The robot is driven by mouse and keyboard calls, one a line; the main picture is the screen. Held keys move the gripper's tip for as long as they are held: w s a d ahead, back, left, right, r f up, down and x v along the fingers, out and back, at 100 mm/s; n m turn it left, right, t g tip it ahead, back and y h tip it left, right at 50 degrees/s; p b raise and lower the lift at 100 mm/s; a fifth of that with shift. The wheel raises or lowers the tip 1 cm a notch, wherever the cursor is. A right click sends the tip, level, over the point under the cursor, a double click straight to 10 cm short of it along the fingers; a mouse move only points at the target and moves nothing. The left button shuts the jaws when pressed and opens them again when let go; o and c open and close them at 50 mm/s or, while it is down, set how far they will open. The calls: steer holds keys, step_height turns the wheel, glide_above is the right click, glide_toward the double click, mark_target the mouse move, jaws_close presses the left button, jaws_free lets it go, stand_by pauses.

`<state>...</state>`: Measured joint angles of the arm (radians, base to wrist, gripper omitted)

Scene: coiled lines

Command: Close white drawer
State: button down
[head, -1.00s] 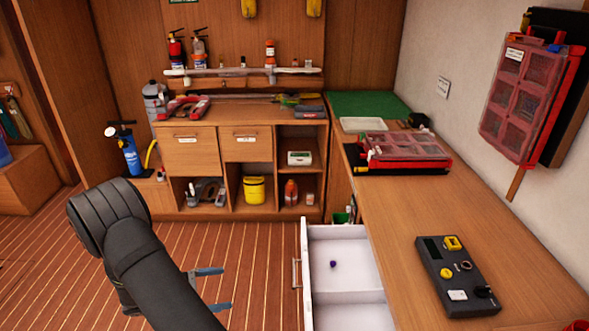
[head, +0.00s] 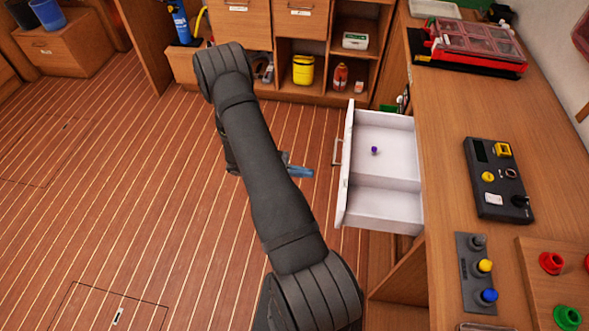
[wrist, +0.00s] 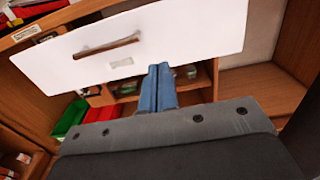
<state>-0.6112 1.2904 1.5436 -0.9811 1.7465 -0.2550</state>
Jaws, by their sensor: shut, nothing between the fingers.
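The white drawer (head: 390,184) is pulled out from under the right-hand counter in the head view. A small purple object (head: 375,151) lies inside it. Its front with a bar handle (head: 337,151) faces left, towards my arm. My gripper (head: 307,172) is shut and empty, just left of the drawer front, with a visible gap in the head view. In the wrist view the white drawer front (wrist: 165,45) fills the upper middle, with its handle (wrist: 106,47) left of my blue fingertips (wrist: 158,70). The fingertips are near the front's lower edge; I cannot tell whether they touch it.
The wooden counter (head: 455,110) carries a black control box (head: 498,180), a lever panel (head: 476,272) and a board with red and green knobs (head: 570,262). Shelves with a yellow bucket (head: 303,70) stand at the back. The striped floor (head: 130,190) on the left is clear.

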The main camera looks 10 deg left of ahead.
steer(key=d, duration=0.8)
steer(key=shift+d, duration=0.15)
steer(key=d, duration=2.2)
steer(key=shift+d, duration=0.1)
steer(key=shift+w+r, duration=0.1)
steer(key=shift+a, duration=0.25)
steer(key=a, duration=1.4)
